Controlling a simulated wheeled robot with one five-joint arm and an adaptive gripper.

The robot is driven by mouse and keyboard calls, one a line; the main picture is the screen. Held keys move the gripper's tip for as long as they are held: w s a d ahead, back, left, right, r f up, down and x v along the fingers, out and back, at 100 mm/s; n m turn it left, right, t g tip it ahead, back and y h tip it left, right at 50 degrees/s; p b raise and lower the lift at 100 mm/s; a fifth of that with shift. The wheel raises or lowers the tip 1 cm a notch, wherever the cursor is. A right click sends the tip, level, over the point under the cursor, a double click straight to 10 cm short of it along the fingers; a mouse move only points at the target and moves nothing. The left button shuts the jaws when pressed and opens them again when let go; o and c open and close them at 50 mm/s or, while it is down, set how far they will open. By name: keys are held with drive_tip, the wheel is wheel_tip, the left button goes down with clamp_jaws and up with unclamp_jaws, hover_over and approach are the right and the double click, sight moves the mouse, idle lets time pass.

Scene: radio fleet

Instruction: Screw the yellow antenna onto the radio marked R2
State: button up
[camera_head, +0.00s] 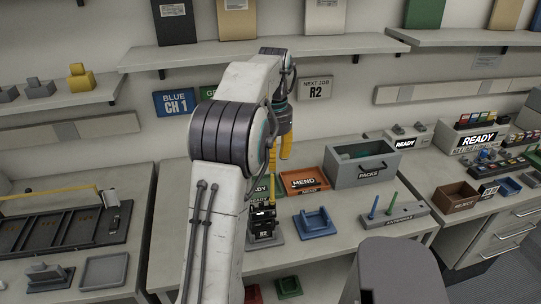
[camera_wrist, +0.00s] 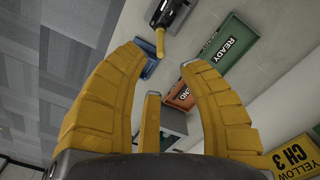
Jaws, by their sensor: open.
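The black radio marked R2 (camera_head: 264,224) stands in a dark holder on the middle table, and it also shows at the top of the wrist view (camera_wrist: 174,12). The yellow antenna (camera_head: 271,192) stands up from the radio's top; it shows as a short yellow rod in the wrist view (camera_wrist: 160,43). I cannot tell how tightly it is seated. My gripper (camera_head: 286,150) hangs above the table, behind and above the radio in the head view. In the wrist view its yellow fingers (camera_wrist: 164,57) are spread with nothing between them, apart from the antenna.
A blue cradle (camera_head: 318,223) is right of the radio. A grey rack (camera_head: 405,214) holds a blue and a green antenna. Behind are the orange MEND tray (camera_head: 304,181), a green READY tray partly hidden by my arm, and the grey PACKS bin (camera_head: 367,172).

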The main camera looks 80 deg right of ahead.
sight(272, 175)
drive_tip(key=shift+f+b, duration=0.3)
drive_tip(key=shift+f, duration=2.95)
drive_tip(key=shift+c, duration=0.3)
clamp_jaws()
